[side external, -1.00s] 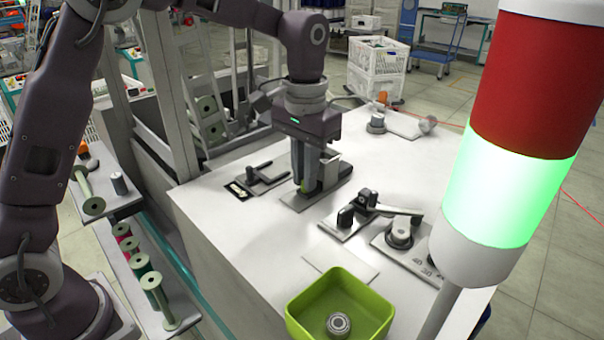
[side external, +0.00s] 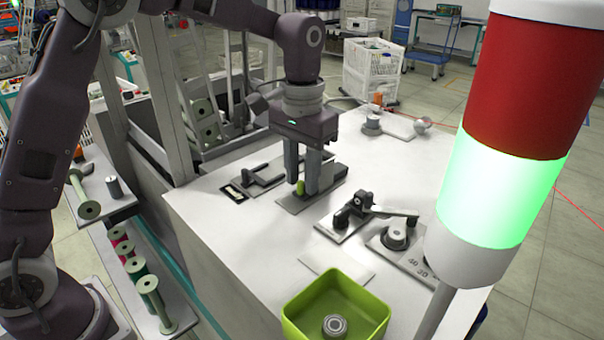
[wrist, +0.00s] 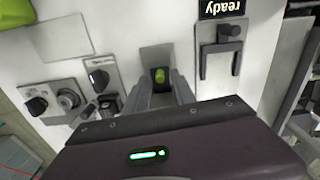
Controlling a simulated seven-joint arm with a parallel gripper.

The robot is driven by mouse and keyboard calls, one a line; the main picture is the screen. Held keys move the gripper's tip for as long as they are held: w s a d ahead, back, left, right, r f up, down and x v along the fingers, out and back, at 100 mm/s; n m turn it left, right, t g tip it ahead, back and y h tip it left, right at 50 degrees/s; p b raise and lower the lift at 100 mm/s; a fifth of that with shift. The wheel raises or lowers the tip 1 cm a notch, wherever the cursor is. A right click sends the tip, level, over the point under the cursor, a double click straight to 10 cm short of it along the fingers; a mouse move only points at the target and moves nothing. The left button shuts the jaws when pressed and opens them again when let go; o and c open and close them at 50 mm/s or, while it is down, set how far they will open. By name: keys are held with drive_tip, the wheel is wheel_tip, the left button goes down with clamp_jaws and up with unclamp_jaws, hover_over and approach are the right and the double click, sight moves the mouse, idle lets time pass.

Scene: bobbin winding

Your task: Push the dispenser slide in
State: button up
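The dispenser's grey base plate (side external: 290,203) lies flat on the white table, under my gripper. A small yellow-green knob (side external: 300,188), which I take to be on the dispenser slide, stands above this plate. It also shows in the wrist view (wrist: 160,76), between my fingertips. My gripper (side external: 305,184) points straight down, its two fingers apart, one on each side of the knob. In the wrist view a gap shows between the fingers (wrist: 163,90). Whether a finger touches the knob I cannot tell. The fingers hide part of the dispenser behind them.
A grey fork-shaped fixture (side external: 262,175) with a "ready" display (wrist: 221,8) stands beside the dispenser. A lever fixture (side external: 362,212) and a dial plate (side external: 400,245) lie on the other side. A green bin (side external: 300,310) stands at the table's near end. A signal tower glows green (side external: 500,195).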

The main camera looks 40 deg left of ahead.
wheel_tip(320, 180, up, 7)
drive_tip(key=shift+f, duration=0.1)
drive_tip(key=shift+s+a+r, duration=0.1)
drive_tip(key=shift+s+r, duration=0.15)
drive_tip(key=shift+r, duration=0.05)
drive_tip(key=s+a+r+t, duration=0.1)
drive_tip(key=s+a+r, duration=0.15)
drive_tip(key=s, duration=0.35)
drive_tip(key=s+a+r+t, duration=0.1)
drive_tip(key=s+r+t, duration=0.15)
drive_tip(key=s, duration=0.35)
drive_tip(key=s+a+f+t, duration=0.1)
drive_tip(key=s+f, duration=0.2)
drive_tip(key=s, duration=0.4)
drive_tip(key=s+a+f+t, duration=0.1)
drive_tip(key=s+f, duration=0.2)
drive_tip(key=s, duration=0.4)
drive_tip(key=shift+a, duration=0.2)
